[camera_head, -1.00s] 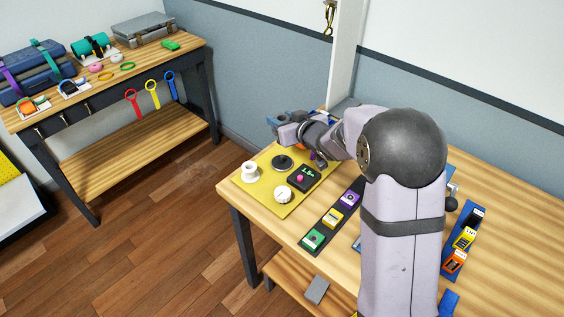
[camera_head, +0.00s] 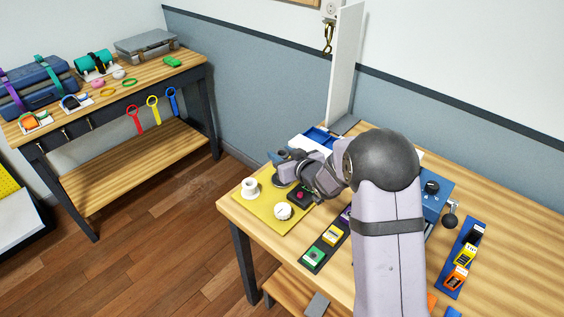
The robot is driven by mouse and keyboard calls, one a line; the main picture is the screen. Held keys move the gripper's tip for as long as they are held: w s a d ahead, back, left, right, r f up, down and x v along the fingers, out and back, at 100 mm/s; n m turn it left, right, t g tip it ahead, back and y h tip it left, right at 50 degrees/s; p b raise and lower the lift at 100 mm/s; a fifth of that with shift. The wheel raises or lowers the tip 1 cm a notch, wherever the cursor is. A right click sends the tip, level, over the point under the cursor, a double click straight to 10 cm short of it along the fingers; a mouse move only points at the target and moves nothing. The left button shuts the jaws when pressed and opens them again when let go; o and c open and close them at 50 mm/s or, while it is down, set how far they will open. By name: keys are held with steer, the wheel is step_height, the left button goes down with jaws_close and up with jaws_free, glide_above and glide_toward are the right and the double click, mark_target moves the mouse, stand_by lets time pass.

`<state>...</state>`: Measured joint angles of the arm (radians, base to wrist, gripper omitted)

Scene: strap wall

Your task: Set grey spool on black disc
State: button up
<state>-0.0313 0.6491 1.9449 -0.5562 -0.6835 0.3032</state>
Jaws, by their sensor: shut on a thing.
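My gripper (camera_head: 279,158) is at the far edge of the yellow mat (camera_head: 265,222), above and just behind the black disc. It is shut on a small greyish thing (camera_head: 284,152), which I take to be the grey spool; the fingers hide most of it. The black disc (camera_head: 280,184) lies on the mat, partly covered by my gripper and wrist. I cannot tell whether the held thing touches the disc; it looks above it.
A white spool (camera_head: 250,187) stands at the mat's left. A white round piece (camera_head: 282,211) and a dark box with a pink button (camera_head: 299,196) sit near the disc. A blue tray (camera_head: 320,137) lies behind my arm. Strip of coloured blocks (camera_head: 322,246) is to the right.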

step_height(320, 180, down, 3)
steer(key=shift+f, duration=0.15)
steer(key=shift+f, duration=0.15)
steer(key=shift+f, duration=0.35)
steer(key=shift+f+b, duration=0.15)
steer(key=shift+b, duration=0.25)
steer(key=o, duration=1)
steer(key=shift+r, duration=0.2)
